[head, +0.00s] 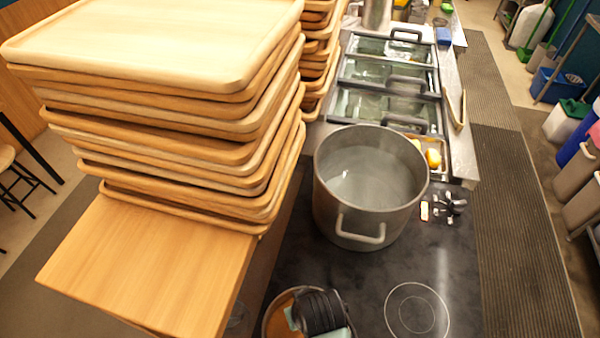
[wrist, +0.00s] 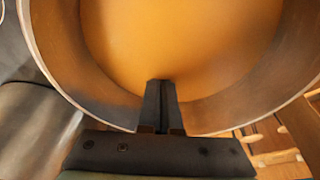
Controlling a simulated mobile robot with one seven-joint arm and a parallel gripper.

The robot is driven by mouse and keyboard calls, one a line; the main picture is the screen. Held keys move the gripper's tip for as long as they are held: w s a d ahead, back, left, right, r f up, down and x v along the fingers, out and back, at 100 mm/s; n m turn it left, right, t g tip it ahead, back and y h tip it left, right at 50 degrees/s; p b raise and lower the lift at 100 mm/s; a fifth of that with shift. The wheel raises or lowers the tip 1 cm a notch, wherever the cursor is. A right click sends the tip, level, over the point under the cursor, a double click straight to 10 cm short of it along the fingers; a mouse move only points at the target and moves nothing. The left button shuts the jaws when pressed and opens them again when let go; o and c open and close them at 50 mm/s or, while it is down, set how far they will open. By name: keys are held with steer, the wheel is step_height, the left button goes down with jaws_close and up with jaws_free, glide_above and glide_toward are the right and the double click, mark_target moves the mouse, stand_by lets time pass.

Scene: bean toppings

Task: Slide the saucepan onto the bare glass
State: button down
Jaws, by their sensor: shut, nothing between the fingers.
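The saucepan (head: 266,322) is partly in view at the bottom of the head view, mostly hidden behind my gripper (head: 318,314). In the wrist view the saucepan (wrist: 50,58) fills the upper part, a metal wall around smooth orange-brown contents. My gripper (wrist: 160,86) is shut and empty, its fingertips overlapping the pan's interior across the rim nearest the camera. I cannot tell whether the fingers touch the wall. The bare glass (head: 362,276) of the black cooktop lies to the right of the saucepan, with a printed burner ring (head: 417,310).
A large grey pot (head: 370,222) with clear liquid stands on the cooktop behind the saucepan. A tall stack of wooden trays (head: 190,120) rises at the left on a wooden counter (head: 145,265). Small dark and white items (head: 447,207) lie right of the pot. Glass-lidded bins (head: 385,75) stand behind.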

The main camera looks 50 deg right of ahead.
steer(key=shift+w+d, duration=0.25)
steer(key=shift+w, duration=0.25)
steer(key=w+d, duration=0.2)
steer(key=w, duration=0.1)
steer(key=w+d, duration=0.1)
steer(key=w, duration=0.1)
stand_by(0.5)
